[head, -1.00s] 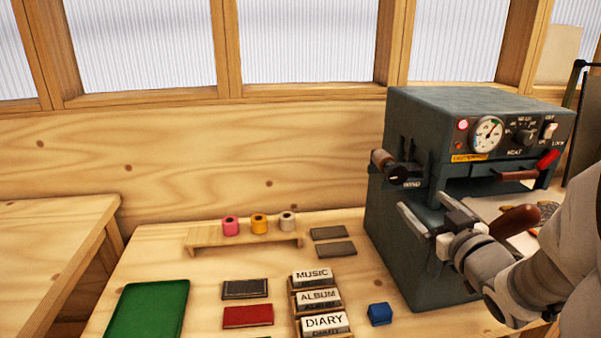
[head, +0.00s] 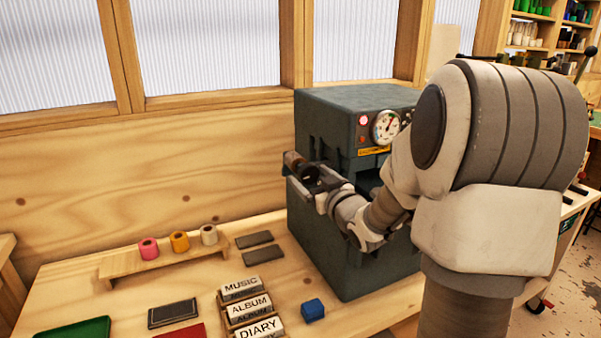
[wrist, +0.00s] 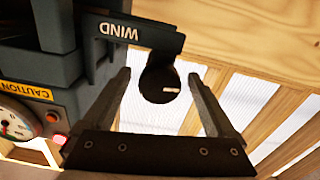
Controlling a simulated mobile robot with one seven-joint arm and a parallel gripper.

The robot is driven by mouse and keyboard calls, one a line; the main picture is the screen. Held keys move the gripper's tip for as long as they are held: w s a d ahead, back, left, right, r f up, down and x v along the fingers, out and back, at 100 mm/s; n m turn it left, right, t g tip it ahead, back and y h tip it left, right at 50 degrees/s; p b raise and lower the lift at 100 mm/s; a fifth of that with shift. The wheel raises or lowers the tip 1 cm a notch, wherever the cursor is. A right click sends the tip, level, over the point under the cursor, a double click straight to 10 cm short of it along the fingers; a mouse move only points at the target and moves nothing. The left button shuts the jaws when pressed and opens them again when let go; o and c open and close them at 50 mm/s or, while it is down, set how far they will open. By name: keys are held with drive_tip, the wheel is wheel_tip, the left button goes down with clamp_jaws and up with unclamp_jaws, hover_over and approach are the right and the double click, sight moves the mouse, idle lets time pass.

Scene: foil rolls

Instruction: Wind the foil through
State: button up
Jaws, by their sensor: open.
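The dark green foil machine (head: 320,128) stands at the right of the bench, with a lit red lamp and a dial on its front. Its winding knob (head: 293,160) sticks out at the left side. In the wrist view the arm marked WIND (wrist: 128,33) ends in the dark round knob (wrist: 158,82), which lies between my open fingers. My gripper (wrist: 163,88) is open around the knob, with a gap on both sides. In the head view my gripper (head: 312,185) is at the machine's left side, and my arm hides much of its front.
Pink (head: 149,248), orange (head: 180,241) and pale (head: 208,235) rolls stand on a wooden rack (head: 128,268). Label blocks marked MUSIC, ALBUM and DIARY (head: 259,329), a blue block (head: 313,309) and dark flat pieces (head: 254,239) lie on the bench.

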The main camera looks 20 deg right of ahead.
drive_tip(key=shift+w+a, duration=0.1)
drive_tip(key=shift+w, duration=1.7)
drive_tip(key=c, duration=1.4)
